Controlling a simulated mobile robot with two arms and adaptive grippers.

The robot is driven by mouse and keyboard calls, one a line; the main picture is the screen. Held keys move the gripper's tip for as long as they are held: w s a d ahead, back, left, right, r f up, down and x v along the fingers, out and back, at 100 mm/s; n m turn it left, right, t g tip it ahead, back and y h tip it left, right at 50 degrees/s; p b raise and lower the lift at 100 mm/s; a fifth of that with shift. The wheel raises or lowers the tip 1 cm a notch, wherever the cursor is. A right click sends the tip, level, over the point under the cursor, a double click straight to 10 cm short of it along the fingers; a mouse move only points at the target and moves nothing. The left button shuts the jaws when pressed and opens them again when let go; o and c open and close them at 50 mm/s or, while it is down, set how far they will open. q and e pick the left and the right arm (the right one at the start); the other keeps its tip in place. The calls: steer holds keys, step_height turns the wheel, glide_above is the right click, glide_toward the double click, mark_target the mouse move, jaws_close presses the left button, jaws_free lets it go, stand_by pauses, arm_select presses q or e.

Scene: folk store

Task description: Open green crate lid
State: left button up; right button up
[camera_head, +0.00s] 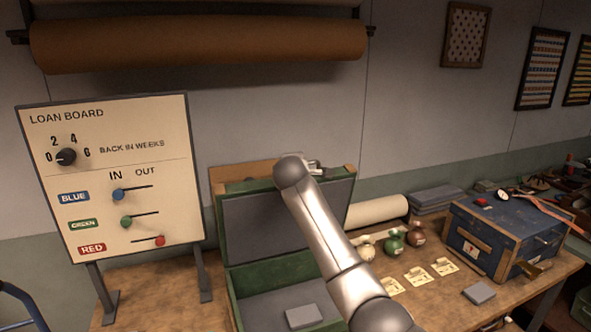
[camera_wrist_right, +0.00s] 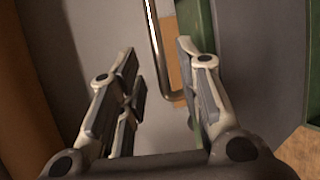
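The green crate (camera_head: 232,290) stands on the bench in the head view. Its green lid (camera_head: 348,196) is raised, leaning back, with its grey inner panel facing forward. A grey block (camera_head: 303,316) lies inside the crate. My right arm reaches across the crate, and my right gripper (camera_head: 316,167) is at the lid's top edge, largely hidden by the arm. In the right wrist view the gripper (camera_wrist_right: 156,52) is open, its fingers apart. A metal handle (camera_wrist_right: 156,45) shows between them, beside the lid's green edge (camera_wrist_right: 196,25); contact cannot be told. My left gripper is not in view.
The loan board (camera_head: 112,175) stands left of the crate. A paper roll (camera_head: 377,212), several round ornaments (camera_head: 392,244) and yellow cards (camera_head: 418,276) lie to the right. A blue chest (camera_head: 505,235) stands farther right, with a grey block (camera_head: 479,293) before it.

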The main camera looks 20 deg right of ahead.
steer(key=v, duration=0.6)
steer(key=shift+s, duration=0.25)
steer(key=shift+a, duration=0.1)
